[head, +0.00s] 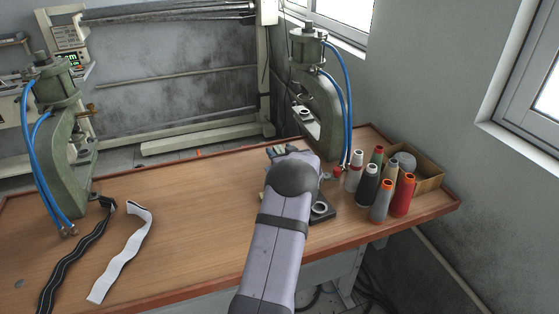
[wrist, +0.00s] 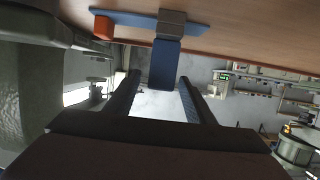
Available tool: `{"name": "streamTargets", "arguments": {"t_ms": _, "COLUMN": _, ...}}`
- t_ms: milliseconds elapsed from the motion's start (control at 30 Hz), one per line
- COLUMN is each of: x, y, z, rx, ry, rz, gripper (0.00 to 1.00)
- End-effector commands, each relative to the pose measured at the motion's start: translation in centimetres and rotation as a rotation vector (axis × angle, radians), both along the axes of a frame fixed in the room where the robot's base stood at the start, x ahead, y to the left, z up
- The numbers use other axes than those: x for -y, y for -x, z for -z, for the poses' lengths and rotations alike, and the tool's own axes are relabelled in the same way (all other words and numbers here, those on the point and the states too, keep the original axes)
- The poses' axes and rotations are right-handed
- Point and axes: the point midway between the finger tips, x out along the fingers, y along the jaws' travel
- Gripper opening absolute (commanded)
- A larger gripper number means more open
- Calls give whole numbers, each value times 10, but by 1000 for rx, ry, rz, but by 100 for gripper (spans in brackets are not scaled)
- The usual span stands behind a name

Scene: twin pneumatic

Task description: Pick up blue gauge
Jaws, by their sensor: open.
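The blue gauge (wrist: 165,62) shows at the top of the wrist view as a blue T shape, with a grey block (wrist: 172,22) where its parts meet and an orange block (wrist: 103,27) beside its long bar. Its blue stem points down the picture, toward the gap between my fingers. My gripper (wrist: 160,77) is open, with the two dark fingers apart on either side of the stem's end in the picture. I cannot tell whether they touch it. In the head view my gripper (head: 284,150) is mostly behind my arm, and the gauge is hidden there.
A green pneumatic press (head: 322,100) stands at the back right, another (head: 62,140) at the left. Thread spools (head: 369,185) and a cardboard box (head: 428,180) are right of my arm. Black (head: 78,250) and white (head: 122,250) straps lie left. The table's middle (head: 190,205) is clear.

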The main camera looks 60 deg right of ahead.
Motion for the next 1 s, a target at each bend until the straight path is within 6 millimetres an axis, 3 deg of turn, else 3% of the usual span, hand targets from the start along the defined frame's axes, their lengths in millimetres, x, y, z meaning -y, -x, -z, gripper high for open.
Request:
{"name": "streamTargets", "arguments": {"t_ms": 367, "x": 4, "y": -5, "z": 2, "rx": 0, "ry": 0, "rz": -1, "gripper": 49}}
{"name": "streamTargets", "arguments": {"t_ms": 567, "x": 4, "y": -5, "z": 2, "rx": 0, "ry": 0, "rz": -1, "gripper": 4}}
{"name": "streamTargets", "arguments": {"t_ms": 600, "x": 4, "y": -5, "z": 2, "rx": 0, "ry": 0, "rz": -1, "gripper": 0}}
{"name": "streamTargets", "arguments": {"t_ms": 1000, "x": 5, "y": -5, "z": -5, "rx": 2, "ry": 4, "rz": -2, "gripper": 0}}
